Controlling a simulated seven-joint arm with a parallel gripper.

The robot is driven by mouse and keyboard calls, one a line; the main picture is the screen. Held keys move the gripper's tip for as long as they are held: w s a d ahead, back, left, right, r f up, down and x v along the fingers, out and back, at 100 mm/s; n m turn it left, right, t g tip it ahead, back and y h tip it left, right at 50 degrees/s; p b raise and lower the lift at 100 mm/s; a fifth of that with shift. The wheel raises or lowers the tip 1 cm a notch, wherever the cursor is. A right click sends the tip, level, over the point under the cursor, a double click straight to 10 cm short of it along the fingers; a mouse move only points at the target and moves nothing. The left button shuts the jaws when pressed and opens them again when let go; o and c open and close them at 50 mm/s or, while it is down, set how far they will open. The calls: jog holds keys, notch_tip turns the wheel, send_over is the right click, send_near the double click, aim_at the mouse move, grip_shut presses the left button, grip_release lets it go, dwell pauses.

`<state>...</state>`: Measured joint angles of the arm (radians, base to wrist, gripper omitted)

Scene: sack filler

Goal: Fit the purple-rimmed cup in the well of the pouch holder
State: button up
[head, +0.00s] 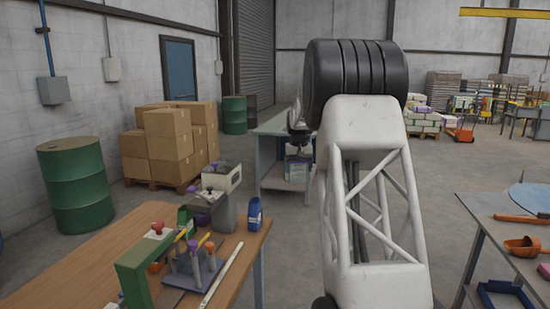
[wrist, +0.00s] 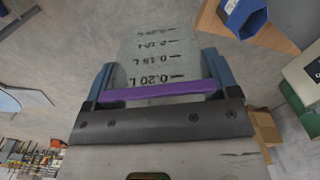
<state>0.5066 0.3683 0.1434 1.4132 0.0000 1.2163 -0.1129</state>
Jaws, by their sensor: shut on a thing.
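The purple-rimmed cup (wrist: 160,62) fills the middle of the wrist view. It is pale and translucent, with dark volume marks such as 0.20 L near its purple rim. My gripper (wrist: 157,78) is shut on it, with one blue finger on each side. The rim is nearest the gripper body and the base points away. A blue container (head: 254,213) stands near the wooden table's far right corner. It also shows in the wrist view (wrist: 246,17). I cannot tell which thing is the pouch holder.
The wooden table (head: 110,250) carries a green frame (head: 133,272), a rack of coloured-handled tools (head: 195,268) and a grey machine (head: 215,200). A grey table (head: 485,205) at the right holds an orange scoop (head: 524,246). Open floor lies between the tables.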

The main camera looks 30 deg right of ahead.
jog(key=s+d+f+m, duration=0.25)
jog(key=s+d, duration=0.25)
jog(key=s, duration=0.3)
jog(key=s+d+f+m, duration=0.1)
jog(key=s+d+f, duration=0.35)
jog(key=s, duration=0.25)
jog(key=w+a+r+n, duration=0.4)
jog(key=w+a, duration=0.1)
jog(key=a, duration=1)
jog(key=w+a+r+n, duration=0.35)
jog(key=w+a, duration=0.25)
jog(key=a, duration=1)
jog(key=w+a+r+n, duration=0.3)
jog(key=w+a+n, duration=0.2)
jog(key=a, duration=1)
jog(key=a+f+n, duration=0.2)
jog(key=a+f, duration=0.1)
jog(key=a, duration=0.4)
notch_tip(320, 180, down, 11)
jog(key=s+a+n, duration=0.1)
jog(key=s+n, duration=0.1)
jog(key=shift+s+a+n, duration=0.25)
jog(key=shift+a+n, duration=0.05)
jog(key=shift+a, duration=0.05)
jog(key=shift+f, duration=0.2)
jog(key=shift+f, duration=2.2)
jog(key=shift+f, duration=2.5)
